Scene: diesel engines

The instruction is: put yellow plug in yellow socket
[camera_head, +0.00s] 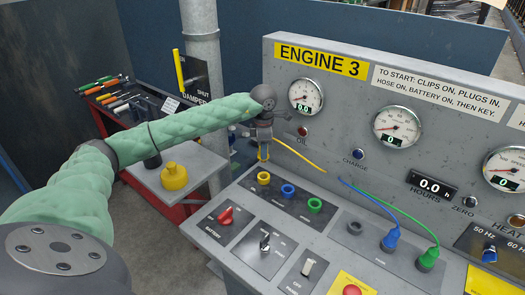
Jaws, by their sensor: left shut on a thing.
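My left gripper (264,142) is shut on the yellow plug (263,154), which shows only as a small yellow piece under the fingers. The fingers hide most of the plug. A yellow cable (300,157) runs from it down to the right along the panel. The yellow socket (263,178) is a yellow ring at the left end of a row on the sloping console, just below the plug in the picture. A gap seems to show between plug and socket, but I cannot tell its depth. My right gripper is not in view.
A blue socket (288,190) and a green socket (314,205) continue the row. A blue plug (389,241) and a green plug (428,259) stand right of an empty grey holder (355,228). The gauge panel (345,145) rises behind. A red switch (226,216) lies in front.

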